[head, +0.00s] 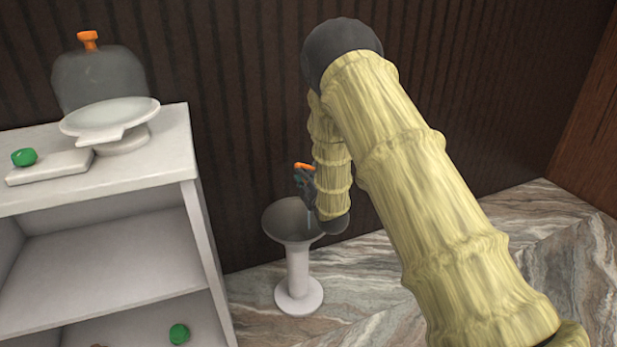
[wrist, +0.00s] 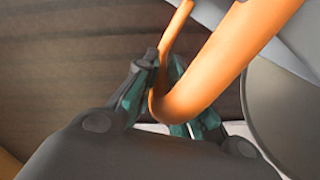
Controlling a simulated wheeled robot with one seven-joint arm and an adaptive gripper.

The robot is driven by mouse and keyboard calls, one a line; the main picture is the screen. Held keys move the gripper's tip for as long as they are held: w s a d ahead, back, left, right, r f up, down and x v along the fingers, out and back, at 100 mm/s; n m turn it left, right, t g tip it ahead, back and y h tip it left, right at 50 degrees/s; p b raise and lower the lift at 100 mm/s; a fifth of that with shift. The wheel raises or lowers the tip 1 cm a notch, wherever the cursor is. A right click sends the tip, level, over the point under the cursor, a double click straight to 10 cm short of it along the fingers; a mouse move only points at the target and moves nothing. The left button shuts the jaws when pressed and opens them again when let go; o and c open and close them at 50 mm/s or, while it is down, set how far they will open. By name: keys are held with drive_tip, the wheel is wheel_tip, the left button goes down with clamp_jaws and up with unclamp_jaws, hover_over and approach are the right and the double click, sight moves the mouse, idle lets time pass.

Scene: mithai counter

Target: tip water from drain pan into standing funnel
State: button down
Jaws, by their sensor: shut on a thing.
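The standing funnel (head: 298,268) is upright on the floor, with a wide grey bowl on a pale stem and round foot. My gripper (head: 306,186) is over the bowl in the head view, in front of the dark wall. In the wrist view my gripper (wrist: 168,92) is shut on a curved orange handle (wrist: 215,65), which also shows as a small orange bit in the head view (head: 304,166). The drain pan's body cannot be made out clearly. A thin bluish streak shows below my gripper, over the bowl; I cannot tell whether it is water.
A white shelf unit (head: 205,240) stands at left. On it are a clear dome with an orange knob (head: 88,40), a white dish on a base (head: 110,115) and a white slab (head: 50,168) with a green piece. The marble floor right of the funnel is clear.

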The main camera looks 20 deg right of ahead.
drive_tip(key=shift+a+f+n+b, duration=0.2)
drive_tip(key=shift+a+n+b, duration=0.15)
drive_tip(key=shift+a+n, duration=0.55)
drive_tip(key=shift+a+f+n+b, duration=0.25)
drive_tip(key=shift+a+n, duration=0.35)
drive_tip(key=shift+n, duration=0.55)
drive_tip(key=shift+a+f+n+b, duration=0.15)
drive_tip(key=shift+a+n+b, duration=0.25)
drive_tip(key=shift+a+n, duration=0.5)
drive_tip(key=shift+d, duration=0.15)
drive_tip(key=shift+s, duration=0.1)
